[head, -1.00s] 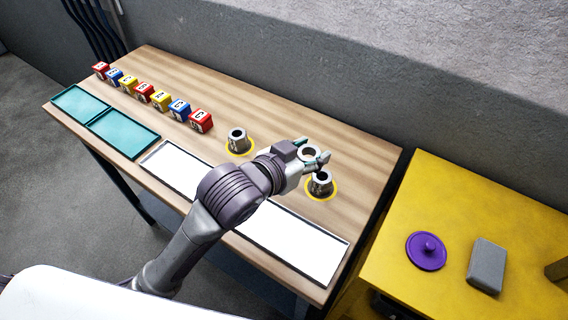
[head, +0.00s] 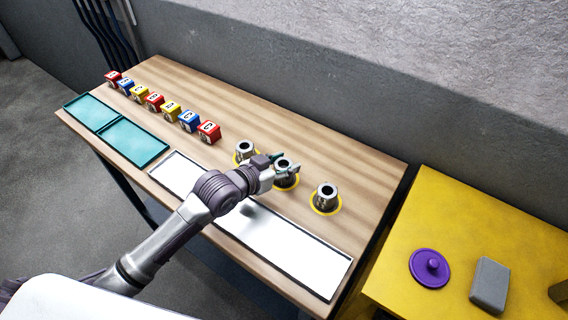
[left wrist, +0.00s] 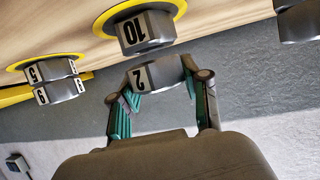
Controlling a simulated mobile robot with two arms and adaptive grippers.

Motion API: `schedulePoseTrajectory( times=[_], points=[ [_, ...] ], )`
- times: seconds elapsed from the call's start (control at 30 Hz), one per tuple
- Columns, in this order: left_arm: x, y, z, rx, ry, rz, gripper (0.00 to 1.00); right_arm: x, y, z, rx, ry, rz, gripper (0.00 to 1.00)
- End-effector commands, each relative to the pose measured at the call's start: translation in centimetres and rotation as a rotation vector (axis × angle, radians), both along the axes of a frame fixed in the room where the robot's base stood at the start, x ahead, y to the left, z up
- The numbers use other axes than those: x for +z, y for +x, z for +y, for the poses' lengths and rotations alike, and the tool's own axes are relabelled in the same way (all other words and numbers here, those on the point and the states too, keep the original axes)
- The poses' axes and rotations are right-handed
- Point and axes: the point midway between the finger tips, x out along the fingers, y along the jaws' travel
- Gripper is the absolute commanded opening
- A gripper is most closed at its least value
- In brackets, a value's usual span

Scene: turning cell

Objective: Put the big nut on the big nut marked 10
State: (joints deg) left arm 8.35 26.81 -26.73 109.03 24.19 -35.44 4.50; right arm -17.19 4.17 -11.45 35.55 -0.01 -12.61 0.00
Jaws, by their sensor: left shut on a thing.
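My left gripper (head: 284,163) is shut on a grey big nut marked 2 (left wrist: 159,73). In the head view this nut is over the middle yellow ring. In the left wrist view, whose picture is upside down, the big nut marked 10 (left wrist: 146,30) stands in a yellow ring. The held nut is just above it, slightly off to one side and a little tilted in the picture. Whether they touch I cannot tell. In the head view the lower nut is mostly hidden by my gripper. My right gripper is not in view.
Nuts marked 5 and 6 (left wrist: 58,82) are stacked on the ring beside it. Another nut (head: 245,148) stands on the left ring. White tray (head: 300,254), teal trays (head: 140,141) and lettered blocks (head: 209,131) share the table. A yellow table (head: 455,210) is at right.

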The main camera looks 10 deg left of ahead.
Motion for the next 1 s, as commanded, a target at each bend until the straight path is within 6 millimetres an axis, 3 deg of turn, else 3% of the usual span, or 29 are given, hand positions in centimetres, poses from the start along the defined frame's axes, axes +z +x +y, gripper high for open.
schedulePoseTrajectory(
  times=[0.47, 0.5, 0.6, 1.0],
  points=[
    [-1.11, 0.01, -0.05, 0.0, -0.001, -0.004, 0.03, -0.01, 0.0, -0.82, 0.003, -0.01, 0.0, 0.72],
    [-1.09, -0.01, -0.04, 0.0, 0.0, -0.002, 0.53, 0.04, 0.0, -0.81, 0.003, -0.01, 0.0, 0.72],
    [-1.08, -0.01, -0.05, 0.0, 0.0, -0.002, 0.7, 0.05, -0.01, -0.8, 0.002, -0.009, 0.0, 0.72],
    [-0.7, -0.18, 0.07, 0.0, 0.0, -0.001, 0.72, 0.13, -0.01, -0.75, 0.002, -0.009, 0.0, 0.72]
  ],
)
